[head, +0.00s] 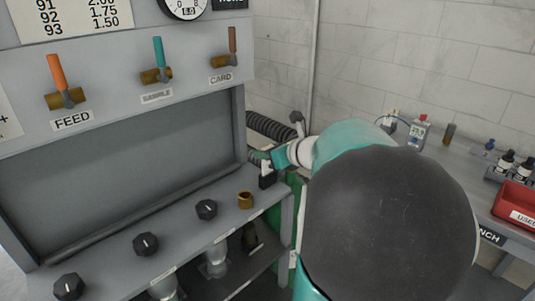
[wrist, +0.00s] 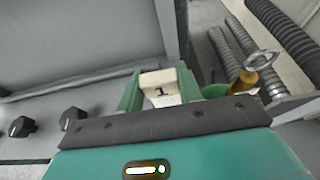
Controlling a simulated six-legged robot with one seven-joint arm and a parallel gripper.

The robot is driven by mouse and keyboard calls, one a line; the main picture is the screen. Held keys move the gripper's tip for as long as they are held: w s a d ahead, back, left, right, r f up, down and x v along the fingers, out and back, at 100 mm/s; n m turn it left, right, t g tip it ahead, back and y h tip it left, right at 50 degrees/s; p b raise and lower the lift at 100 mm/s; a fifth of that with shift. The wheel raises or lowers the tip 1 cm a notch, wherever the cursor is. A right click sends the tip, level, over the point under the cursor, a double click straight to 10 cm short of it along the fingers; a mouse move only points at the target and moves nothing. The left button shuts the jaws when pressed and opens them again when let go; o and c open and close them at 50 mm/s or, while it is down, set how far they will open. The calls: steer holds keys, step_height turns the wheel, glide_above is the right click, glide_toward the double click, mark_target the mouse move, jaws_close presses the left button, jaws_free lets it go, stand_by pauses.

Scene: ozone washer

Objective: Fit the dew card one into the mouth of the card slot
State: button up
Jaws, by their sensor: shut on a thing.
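My gripper (wrist: 160,88) is shut on the white dew card one (wrist: 160,86), marked "1", between its green fingers. In the head view my gripper (head: 273,158) is small and partly hidden behind my arm, at the right end of the grey console. The pale card (head: 265,168) shows under it, with a small dark block (head: 267,181) directly below. I cannot tell whether that block is the card slot or whether the card touches it. The mouth of the slot is not clearly visible in either view.
The grey console (head: 175,235) carries black knobs (head: 206,209) and a brass fitting (head: 245,200). Levers labelled FEED, SAMPLE and CARD (head: 232,45) are above. Ribbed hoses (wrist: 232,50) and a metal ring (wrist: 262,60) lie close right of my gripper. A bench (head: 460,185) with bottles stands right.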

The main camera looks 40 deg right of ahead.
steer(key=shift+f, duration=0.35)
steer(key=shift+f, duration=0.1)
steer(key=o, duration=1)
steer(key=shift+c, duration=0.2)
